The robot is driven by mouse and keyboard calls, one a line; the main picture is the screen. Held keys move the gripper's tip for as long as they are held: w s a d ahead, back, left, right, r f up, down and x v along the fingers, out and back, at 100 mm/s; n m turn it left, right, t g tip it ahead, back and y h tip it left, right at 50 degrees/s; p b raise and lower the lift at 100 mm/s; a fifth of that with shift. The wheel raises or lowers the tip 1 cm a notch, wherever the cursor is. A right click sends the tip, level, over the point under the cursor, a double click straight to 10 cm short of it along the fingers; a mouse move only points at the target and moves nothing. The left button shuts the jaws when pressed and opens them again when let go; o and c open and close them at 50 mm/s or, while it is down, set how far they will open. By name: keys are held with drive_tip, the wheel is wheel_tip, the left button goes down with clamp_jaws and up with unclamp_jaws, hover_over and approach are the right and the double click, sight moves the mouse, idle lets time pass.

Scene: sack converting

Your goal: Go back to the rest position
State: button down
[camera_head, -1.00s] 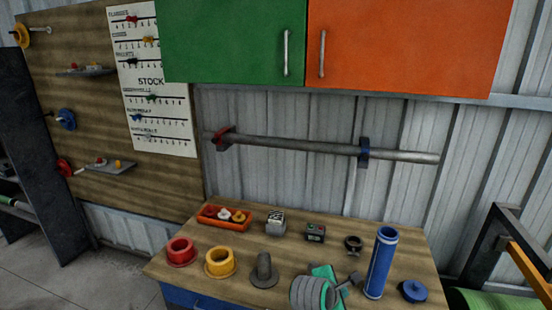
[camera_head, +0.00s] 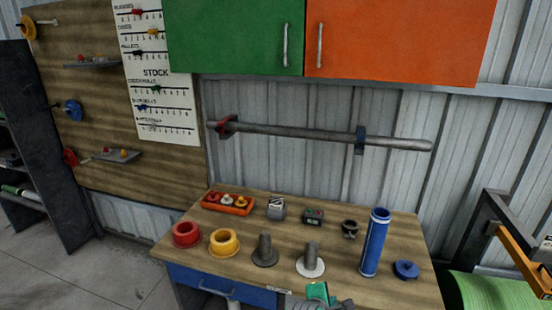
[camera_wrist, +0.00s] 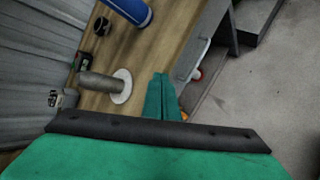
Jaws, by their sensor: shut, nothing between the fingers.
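My gripper (camera_wrist: 162,95) has green fingers held together with nothing between them. In the wrist view it points past the front edge of the wooden workbench (camera_wrist: 153,50). In the head view only part of my gripper (camera_head: 318,291) shows, low at the bench's front edge, below a grey peg on a white round base (camera_head: 311,262). That peg stands upright and also shows in the wrist view (camera_wrist: 100,82), apart from the fingers. The rest of my arm is cut off by the bottom of the head view.
On the bench stand a red ring (camera_head: 186,234), a yellow ring (camera_head: 224,242), a dark peg (camera_head: 265,250), a tall blue cylinder (camera_head: 375,243) and a blue cap (camera_head: 405,269). An orange tray (camera_head: 228,205) is at the back. A green roll (camera_head: 490,291) is at right.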

drive_tip(key=s+a+f+m+t+y, duration=0.2)
drive_tip(key=s+a+f+m, duration=0.2)
drive_tip(key=s+a+f, duration=0.45)
drive_tip(key=s+a+f+m+t+y, duration=0.15)
drive_tip(key=s+a+f+m, duration=0.3)
drive_tip(key=s, duration=0.65)
drive_tip(key=s+a+r+m+t+y, duration=0.1)
drive_tip(key=s+r+m, duration=0.3)
drive_tip(key=s, duration=0.7)
drive_tip(key=s+a+r+m+t+y, duration=0.1)
drive_tip(key=s+r+m, duration=0.4)
drive_tip(key=s, duration=0.7)
drive_tip(key=shift+a+r+t, duration=0.55)
drive_tip(key=shift+r+t, duration=0.05)
drive_tip(key=shift+t, duration=0.35)
